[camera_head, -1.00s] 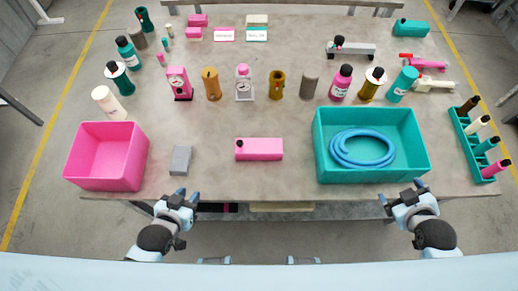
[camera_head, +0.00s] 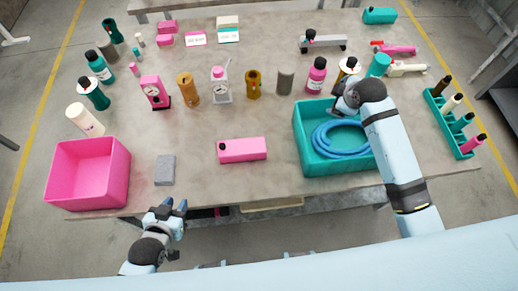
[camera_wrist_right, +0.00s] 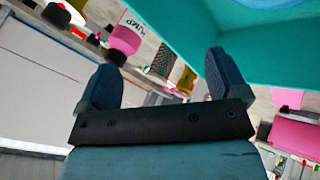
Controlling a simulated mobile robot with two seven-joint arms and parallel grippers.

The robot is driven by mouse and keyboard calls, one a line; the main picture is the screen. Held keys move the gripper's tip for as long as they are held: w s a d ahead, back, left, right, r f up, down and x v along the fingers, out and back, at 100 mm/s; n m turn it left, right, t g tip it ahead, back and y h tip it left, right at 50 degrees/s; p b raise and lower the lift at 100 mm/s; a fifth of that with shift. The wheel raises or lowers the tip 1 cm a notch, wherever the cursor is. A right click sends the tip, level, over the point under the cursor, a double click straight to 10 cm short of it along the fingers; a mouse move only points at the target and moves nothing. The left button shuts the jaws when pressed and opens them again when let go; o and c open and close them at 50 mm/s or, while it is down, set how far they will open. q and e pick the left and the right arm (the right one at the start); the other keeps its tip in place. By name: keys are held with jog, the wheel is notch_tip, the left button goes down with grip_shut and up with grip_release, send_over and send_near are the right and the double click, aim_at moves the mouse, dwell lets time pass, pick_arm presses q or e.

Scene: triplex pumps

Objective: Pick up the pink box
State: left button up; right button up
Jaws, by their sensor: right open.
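A small pink box (camera_head: 243,150) with a black knob lies in the middle front of the table. A larger open pink bin (camera_head: 88,174) stands at the front left and looks empty. My right gripper (camera_wrist_right: 165,75) is open, with nothing between its fingers in the right wrist view. In the head view the right arm reaches over the teal bin, and its wrist partly hides the fingers. My left gripper (camera_head: 176,207) is open and empty near the table's front edge, below the grey block.
The teal bin (camera_head: 299,140) holds a coiled blue hose (camera_head: 335,140). A grey block (camera_head: 165,170) lies between the pink bin and pink box. Bottles and gauges stand in a row behind. A teal rack (camera_head: 448,124) is at right. Bare table surrounds the pink box.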

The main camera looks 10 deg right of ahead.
aim_at(250, 146)
jog(key=a+n+g, duration=0.1)
jog(key=a, duration=0.3)
jog(key=w+a+n+g, duration=0.1)
jog(key=a+n, duration=0.1)
jog(key=a, duration=0.1)
jog(key=w+a+r+n+g, duration=0.1)
jog(key=a+n+g, duration=0.1)
jog(key=a, duration=0.2)
jog(key=shift+w+a, duration=0.2)
jog(key=shift+a, duration=0.15)
jog(key=s+a+f+n+g, duration=0.15)
jog(key=s+a, duration=0.25)
jog(key=a, duration=0.4)
jog(key=s+a+f+m+g, duration=0.15)
jog(key=s+a, duration=0.25)
jog(key=a, duration=0.4)
jog(key=shift+n, duration=0.5)
jog(key=f, duration=0.5)
jog(key=shift+s+f, duration=0.2)
jog(key=shift+s, duration=0.15)
jog(key=shift+d+f, duration=0.1)
jog(key=shift+f, duration=2.8)
jog(key=c, duration=1.2)
jog(key=shift+o, duration=0.2)
notch_tip(250, 146, up, 10)
jog(key=shift+r, duration=0.1)
jog(key=shift+f, duration=0.2)
